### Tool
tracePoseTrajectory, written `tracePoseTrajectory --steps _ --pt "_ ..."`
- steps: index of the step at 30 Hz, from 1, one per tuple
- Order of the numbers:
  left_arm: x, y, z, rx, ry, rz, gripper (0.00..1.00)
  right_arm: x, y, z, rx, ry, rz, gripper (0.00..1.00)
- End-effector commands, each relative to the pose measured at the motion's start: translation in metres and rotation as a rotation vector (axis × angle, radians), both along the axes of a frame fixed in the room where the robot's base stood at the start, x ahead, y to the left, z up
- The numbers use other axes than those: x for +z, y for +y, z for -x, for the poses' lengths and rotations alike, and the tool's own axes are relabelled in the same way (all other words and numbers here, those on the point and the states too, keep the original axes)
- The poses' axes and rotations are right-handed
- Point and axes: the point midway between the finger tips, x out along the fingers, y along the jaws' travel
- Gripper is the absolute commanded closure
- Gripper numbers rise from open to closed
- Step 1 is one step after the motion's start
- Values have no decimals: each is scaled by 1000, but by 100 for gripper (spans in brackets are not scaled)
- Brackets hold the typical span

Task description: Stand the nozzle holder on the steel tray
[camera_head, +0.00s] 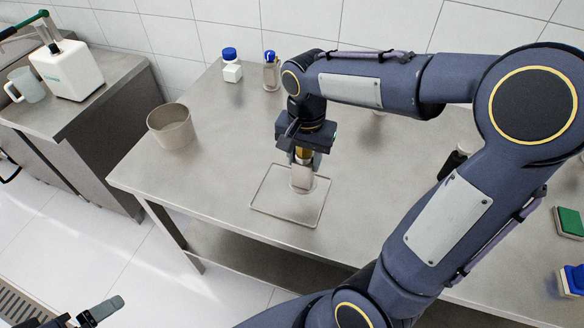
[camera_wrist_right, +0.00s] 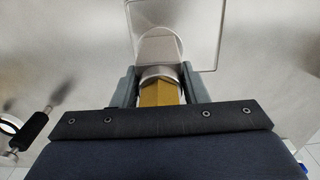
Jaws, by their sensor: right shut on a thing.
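The nozzle holder (camera_head: 301,178) has a brass upper part and a pale steel lower part. My right gripper (camera_head: 302,158) points down and is shut on its brass part (camera_wrist_right: 160,93). The holder is roughly upright over the steel tray (camera_head: 262,212), towards its far side. I cannot tell whether its foot touches the tray. The tray is a shallow, thin-rimmed rectangle; its rim also shows in the right wrist view (camera_wrist_right: 216,40). Part of my left gripper (camera_head: 88,315) shows at the lower left corner, away from the table; its opening is unclear.
A round beige tub (camera_head: 171,127) stands left of the tray. A blue-capped white bottle (camera_head: 231,66) and a blue-topped clear bottle (camera_head: 271,72) stand at the back. A green pad (camera_head: 569,222) lies far right. The tabletop around the tray is clear.

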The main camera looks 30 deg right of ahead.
Motion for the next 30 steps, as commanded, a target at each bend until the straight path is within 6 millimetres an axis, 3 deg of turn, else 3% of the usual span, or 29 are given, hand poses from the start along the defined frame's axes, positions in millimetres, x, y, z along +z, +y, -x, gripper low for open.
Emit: tracePoseTrajectory --steps 6,11,18,30 --pt "3 0 0 0 0 0 0 -32 7 -25 -2 3 0 92" --pt "4 0 0 0 0 0 0 -41 9 -32 -2 1 0 92" --pt "4 0 0 0 0 0 0 -72 10 -34 -2 2 1 92" --pt "1 0 0 0 0 0 0 -78 10 -35 -2 0 0 92"
